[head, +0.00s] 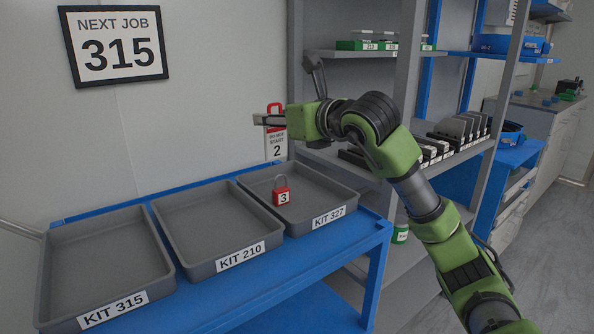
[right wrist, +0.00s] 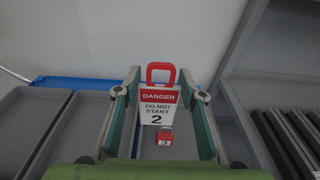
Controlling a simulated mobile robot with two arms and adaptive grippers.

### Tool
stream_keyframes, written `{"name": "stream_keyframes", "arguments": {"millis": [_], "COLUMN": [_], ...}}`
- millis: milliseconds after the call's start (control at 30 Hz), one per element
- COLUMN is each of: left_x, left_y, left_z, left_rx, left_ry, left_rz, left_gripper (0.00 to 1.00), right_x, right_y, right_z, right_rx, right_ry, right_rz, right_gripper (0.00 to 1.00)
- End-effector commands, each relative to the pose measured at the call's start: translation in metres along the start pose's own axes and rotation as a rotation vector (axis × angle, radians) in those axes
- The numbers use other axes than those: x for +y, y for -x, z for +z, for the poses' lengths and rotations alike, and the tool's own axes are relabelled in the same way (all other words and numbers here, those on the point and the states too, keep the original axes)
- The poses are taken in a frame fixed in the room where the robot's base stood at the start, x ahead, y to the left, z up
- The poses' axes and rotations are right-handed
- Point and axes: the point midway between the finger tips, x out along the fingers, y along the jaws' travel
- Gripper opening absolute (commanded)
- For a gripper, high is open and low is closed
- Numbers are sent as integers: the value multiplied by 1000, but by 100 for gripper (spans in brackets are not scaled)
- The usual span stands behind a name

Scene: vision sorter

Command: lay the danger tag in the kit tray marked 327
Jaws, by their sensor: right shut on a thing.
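The danger tag (head: 276,146) is white with a red top and loop, and reads "DO NOT START 2". My right gripper (head: 262,120) is shut on it and holds it hanging upright above the back of the kit tray marked 327 (head: 345,201). In the right wrist view the tag (right wrist: 158,105) hangs between the fingers (right wrist: 160,88). A red padlock marked 3 (head: 283,197) lies in that tray; it also shows in the right wrist view (right wrist: 164,142), below the tag. My left gripper is not in view.
Trays KIT 210 (head: 240,258) and KIT 315 (head: 112,309) stand empty to the left on the blue table (head: 300,285). A sign (head: 113,46) on the wall reads "NEXT JOB 315". Grey shelving (head: 402,75) with several items stands close on the right.

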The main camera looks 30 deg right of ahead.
Motion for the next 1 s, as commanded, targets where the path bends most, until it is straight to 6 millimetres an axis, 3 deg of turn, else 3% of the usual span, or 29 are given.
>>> {"name": "stream_keyframes", "arguments": {"millis": [233,400,733,833,1000], "left_x": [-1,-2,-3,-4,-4], "left_y": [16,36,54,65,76], "left_z": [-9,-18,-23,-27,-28], "left_rx": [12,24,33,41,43], "left_ry": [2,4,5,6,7], "left_rz": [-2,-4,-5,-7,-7], "left_gripper": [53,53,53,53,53], "right_x": [-63,-85,-107,-106,-106], "right_y": [-22,-35,-45,-48,-50], "right_z": [-28,-58,-83,-100,-110], "right_rx": [5,5,3,3,-1], "right_ry": [-5,-3,-2,-1,0], "right_rz": [-6,-1,-1,1,0], "right_gripper": [23,23,23,23,23]}}
